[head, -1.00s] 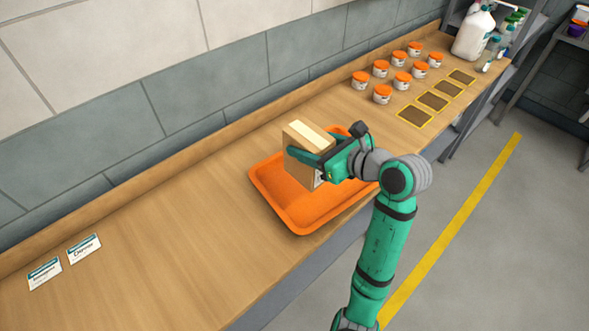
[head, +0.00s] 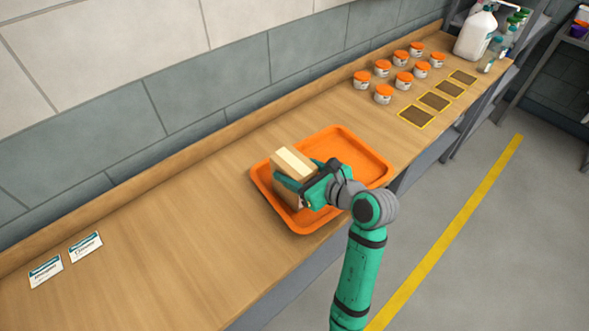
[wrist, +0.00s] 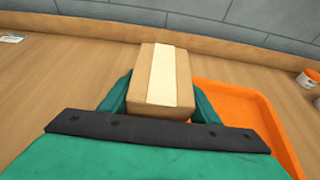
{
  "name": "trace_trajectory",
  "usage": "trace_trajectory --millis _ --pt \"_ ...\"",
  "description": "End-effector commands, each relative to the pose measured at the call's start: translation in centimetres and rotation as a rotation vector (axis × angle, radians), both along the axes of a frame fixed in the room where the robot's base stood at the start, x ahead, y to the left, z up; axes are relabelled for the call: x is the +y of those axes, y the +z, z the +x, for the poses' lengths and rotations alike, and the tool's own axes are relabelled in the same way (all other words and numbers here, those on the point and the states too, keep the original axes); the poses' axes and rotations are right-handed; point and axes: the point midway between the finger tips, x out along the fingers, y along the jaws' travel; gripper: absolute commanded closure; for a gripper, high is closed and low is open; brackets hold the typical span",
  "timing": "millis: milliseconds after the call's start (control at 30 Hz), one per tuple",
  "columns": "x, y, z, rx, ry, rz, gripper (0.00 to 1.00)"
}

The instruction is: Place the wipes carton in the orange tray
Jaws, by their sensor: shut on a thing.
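The wipes carton (head: 293,163) is a brown cardboard box with a pale strip along its top. My gripper (head: 297,187) is shut on it, with a green finger on each side. In the head view the carton is upright over the left part of the orange tray (head: 351,144). I cannot tell whether its base touches the tray floor, as the gripper hides part of it. In the wrist view the carton (wrist: 162,82) stands between the fingers, and the tray (wrist: 237,97) shows to its right. The right part of the tray is empty.
Several orange-lidded jars (head: 402,79) stand farther along the wooden bench (head: 160,240), beside several yellow-edged dark squares (head: 434,101). A white jug (head: 475,35) is at the far end. Two labelled cards (head: 85,247) lie at the left. A wall runs behind.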

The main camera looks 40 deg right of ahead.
Motion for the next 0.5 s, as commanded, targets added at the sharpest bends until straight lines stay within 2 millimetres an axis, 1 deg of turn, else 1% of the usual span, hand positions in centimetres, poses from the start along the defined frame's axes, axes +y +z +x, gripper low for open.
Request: trace_trajectory --millis 200,233,267,300,500 --pt "0.00 -0.25 0.02 -0.002 0.000 -0.001 0.81" --pt "0.00 -0.35 0.01 0.000 0.000 -0.001 0.41" --pt "-0.01 -0.32 0.01 -0.001 0.000 -0.001 0.34" --pt "-0.01 -0.31 0.00 0.000 0.000 -0.001 0.25" --pt "-0.05 -0.32 -0.02 0.000 0.000 0.000 0.25"
